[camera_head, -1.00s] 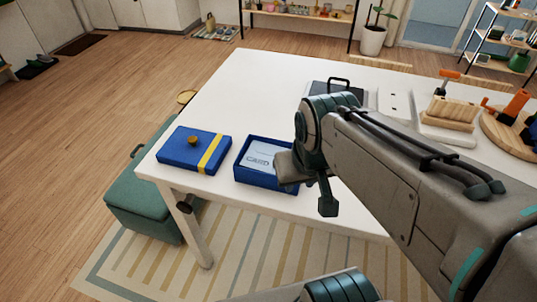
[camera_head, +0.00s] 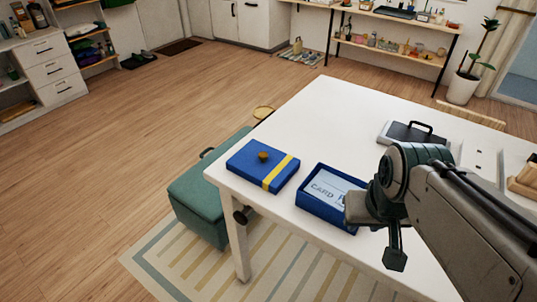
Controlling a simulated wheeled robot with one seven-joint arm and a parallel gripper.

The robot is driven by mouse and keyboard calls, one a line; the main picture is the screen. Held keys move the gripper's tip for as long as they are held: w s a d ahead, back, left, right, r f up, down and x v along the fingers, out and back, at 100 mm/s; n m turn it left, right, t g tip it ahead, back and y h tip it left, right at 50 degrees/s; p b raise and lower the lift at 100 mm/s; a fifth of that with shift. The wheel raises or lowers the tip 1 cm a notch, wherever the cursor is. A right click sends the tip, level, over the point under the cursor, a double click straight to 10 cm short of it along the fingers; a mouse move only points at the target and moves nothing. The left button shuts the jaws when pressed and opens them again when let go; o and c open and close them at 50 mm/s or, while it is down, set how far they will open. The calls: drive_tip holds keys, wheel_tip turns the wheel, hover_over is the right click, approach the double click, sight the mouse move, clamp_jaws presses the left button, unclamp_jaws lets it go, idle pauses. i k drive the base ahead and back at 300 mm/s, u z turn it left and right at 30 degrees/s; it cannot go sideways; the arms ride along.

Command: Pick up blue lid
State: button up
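The blue lid (camera_head: 247,165) lies flat on the white table near its left corner. It has a yellow stripe and a small brown-gold knob (camera_head: 263,156) on top. An open blue box (camera_head: 322,207) stands just right of the lid, apart from it, with a white card (camera_head: 331,187) inside. My gripper (camera_head: 378,232) is over the right side of the box, to the right of the lid and apart from it. One dark finger points down; the arm and the angle hide the rest, so its opening is unclear.
The white table (camera_head: 316,113) has free room behind the lid. A black-handled case (camera_head: 411,132) lies farther back. A teal bench (camera_head: 201,199) stands against the table's left side. A striped rug (camera_head: 185,262) lies below. The wooden floor (camera_head: 110,130) at left is open.

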sight(270, 169)
drive_tip(key=u, duration=2.25)
drive_tip(key=i, duration=1.75)
drive_tip(key=z, duration=3.25)
